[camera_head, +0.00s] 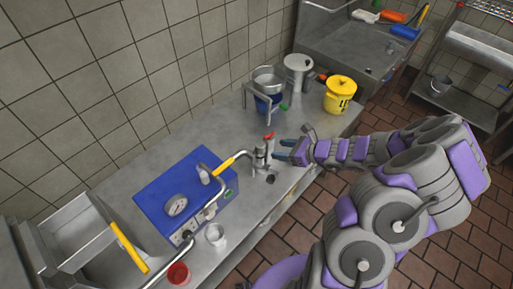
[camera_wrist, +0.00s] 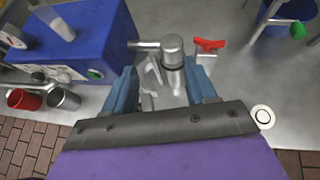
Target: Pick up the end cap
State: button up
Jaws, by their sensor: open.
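My gripper (camera_head: 282,149) is open over the counter, its two blue fingers apart, and it points at an upright metal fitting (camera_head: 259,157). In the wrist view the fingers (camera_wrist: 160,72) stand either side of the lower part of this fitting (camera_wrist: 173,50), which has a round top and a side pipe to the left. Small pale grey pieces (camera_wrist: 151,78) show between the fingers, partly hidden. A red-handled valve (camera_wrist: 210,44) is just right of the fitting. I cannot tell which piece is the end cap. No grip on anything shows.
A blue box (camera_head: 180,185) with a gauge stands left. A red cup (camera_head: 178,274) and a metal cup (camera_head: 215,236) are near the front edge. The tiled wall (camera_head: 150,60) bounds the counter.

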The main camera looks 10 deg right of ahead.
aim_at(263, 144)
jog(key=x, duration=0.2)
jog(key=b+x, duration=0.1)
jog(key=x, duration=0.2)
jog(key=b+x, duration=0.1)
jog(key=x, duration=0.2)
jog(key=shift+w+d+f, duration=0.25)
jog(key=shift+d+f, duration=0.05)
jog(key=shift+f, duration=0.05)
jog(key=shift+w+a+f+b, duration=0.2)
jog(key=shift+w+f+b, duration=0.2)
jog(key=shift+w, duration=0.15)
jog(key=shift+w+a+f+b, duration=0.25)
jog(key=shift+w+f+b, duration=0.15)
jog(key=shift+w+f, duration=0.1)
jog(key=shift+w+d+f, duration=0.15)
jog(key=shift+w+d, duration=0.05)
jog(key=shift+w, duration=0.15)
jog(key=shift+w+a+f, duration=0.1)
jog(key=shift+w+a, duration=0.1)
jog(key=shift+a, duration=0.65)
jog(key=shift+c, duration=0.5)
jog(key=c, duration=0.3)
jog(key=shift+d, duration=0.45)
jog(key=c, duration=0.4)
jog(key=shift+a, duration=0.1)
jog(key=shift+c, duration=0.2)
